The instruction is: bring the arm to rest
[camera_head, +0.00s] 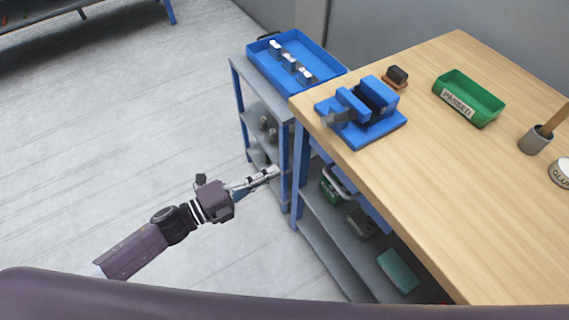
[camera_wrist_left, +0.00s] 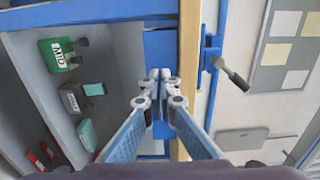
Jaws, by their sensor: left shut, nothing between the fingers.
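My left arm reaches in from the lower left in the head view. Its gripper (camera_head: 268,174) is shut and empty, in front of the shelf unit and left of the workbench. In the left wrist view the two fingers of the gripper (camera_wrist_left: 160,76) converge with their tips together and nothing between them. Behind the tips are the blue frame and the wooden edge of the bench, seen sideways. My right gripper is not in view.
The workbench (camera_head: 446,190) carries a blue vise (camera_head: 362,118), a green tray (camera_head: 483,96) and a cup (camera_head: 534,141). A blue tray (camera_head: 331,63) with several small pieces tops the grey shelf unit. Boxes stand under the bench, including a green one (camera_wrist_left: 60,55). Floor at left is clear.

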